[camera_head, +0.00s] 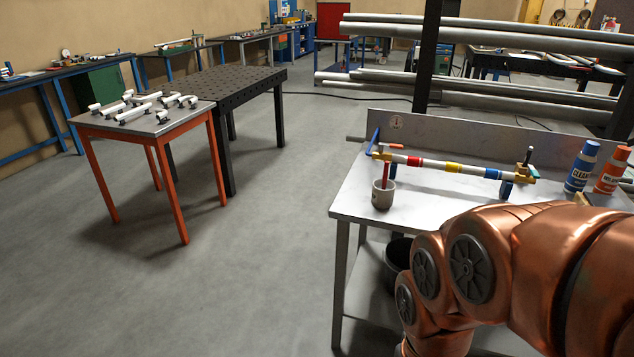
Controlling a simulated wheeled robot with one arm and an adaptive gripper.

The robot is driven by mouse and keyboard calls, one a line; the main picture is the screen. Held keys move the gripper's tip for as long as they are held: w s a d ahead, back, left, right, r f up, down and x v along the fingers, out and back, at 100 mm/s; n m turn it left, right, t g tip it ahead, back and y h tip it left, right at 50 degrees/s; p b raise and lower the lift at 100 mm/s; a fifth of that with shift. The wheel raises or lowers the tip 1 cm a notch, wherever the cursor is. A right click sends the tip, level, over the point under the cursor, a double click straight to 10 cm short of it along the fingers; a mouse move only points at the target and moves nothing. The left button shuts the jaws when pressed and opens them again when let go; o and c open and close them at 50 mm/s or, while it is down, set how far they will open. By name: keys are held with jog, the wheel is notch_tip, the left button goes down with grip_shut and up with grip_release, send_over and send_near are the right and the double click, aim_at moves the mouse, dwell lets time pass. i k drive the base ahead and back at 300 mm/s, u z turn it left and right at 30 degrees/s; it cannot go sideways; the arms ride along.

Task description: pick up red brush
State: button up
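My copper arm fills the lower right, in front of the bench. My gripper is out of the picture, so its state does not show.
A white pipe (450,166) with coloured bands lies on supports behind the cup. A blue bottle (581,166) and a red-orange bottle (612,170) stand at the bench's right. An orange-legged table (150,125) with white pipe pieces stands left. Open floor lies between.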

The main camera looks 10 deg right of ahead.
aim_at(387, 164)
jog(key=u, duration=0.6)
jog(key=i, duration=1.1)
jog(key=z, duration=1.55)
